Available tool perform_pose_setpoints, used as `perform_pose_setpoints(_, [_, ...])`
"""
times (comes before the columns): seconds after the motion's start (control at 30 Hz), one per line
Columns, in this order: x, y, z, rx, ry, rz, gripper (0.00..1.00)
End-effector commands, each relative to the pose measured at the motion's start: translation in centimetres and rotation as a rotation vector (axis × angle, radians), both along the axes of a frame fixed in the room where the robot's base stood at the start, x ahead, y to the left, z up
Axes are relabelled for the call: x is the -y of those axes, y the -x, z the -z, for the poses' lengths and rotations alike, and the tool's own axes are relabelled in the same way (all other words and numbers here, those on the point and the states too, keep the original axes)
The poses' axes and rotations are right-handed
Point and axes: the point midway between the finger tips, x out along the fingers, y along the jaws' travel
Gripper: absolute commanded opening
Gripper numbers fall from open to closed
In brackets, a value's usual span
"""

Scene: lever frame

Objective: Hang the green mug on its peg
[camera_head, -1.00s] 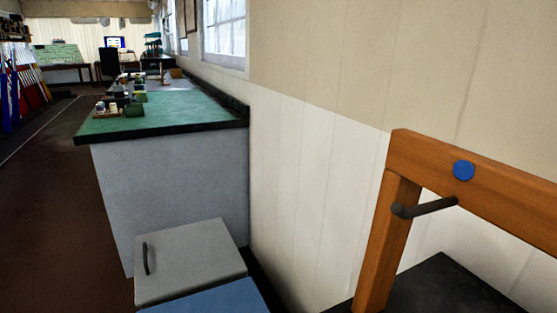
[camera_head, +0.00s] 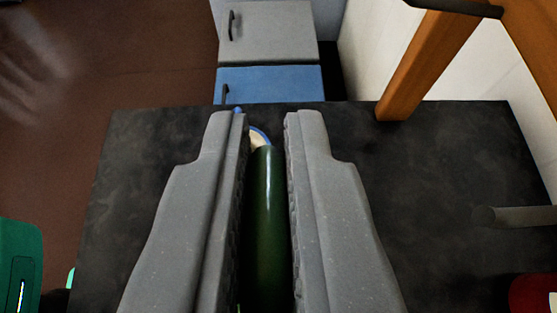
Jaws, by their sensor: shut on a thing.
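My gripper (camera_head: 267,120) is shut on the green mug (camera_head: 265,215). Only a dark green strip of the mug shows between the two grey fingers; its handle cannot be made out. The dark counter is below them. A dark peg (camera_head: 455,6) sticks out from the orange wooden frame (camera_head: 428,65) at the top right, apart from the mug. Another grey peg (camera_head: 515,216) shows at the right edge. Which peg belongs to the mug cannot be told from this view.
The black counter top (camera_head: 420,210) is mostly clear right of the fingers. A cream, blue-rimmed thing (camera_head: 259,138) shows just beyond the fingertips, partly hidden. A red thing (camera_head: 532,294) is cut off at bottom right. Grey (camera_head: 275,30) and blue (camera_head: 280,85) cabinets stand behind.

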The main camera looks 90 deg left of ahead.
Motion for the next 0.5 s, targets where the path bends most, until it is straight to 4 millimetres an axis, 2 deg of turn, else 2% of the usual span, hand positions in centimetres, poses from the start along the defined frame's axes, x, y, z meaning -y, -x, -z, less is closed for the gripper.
perform_pose_setpoints(0.5, [-0.1,-2.6,0.1,-0.003,0.001,-0.002,0.0])
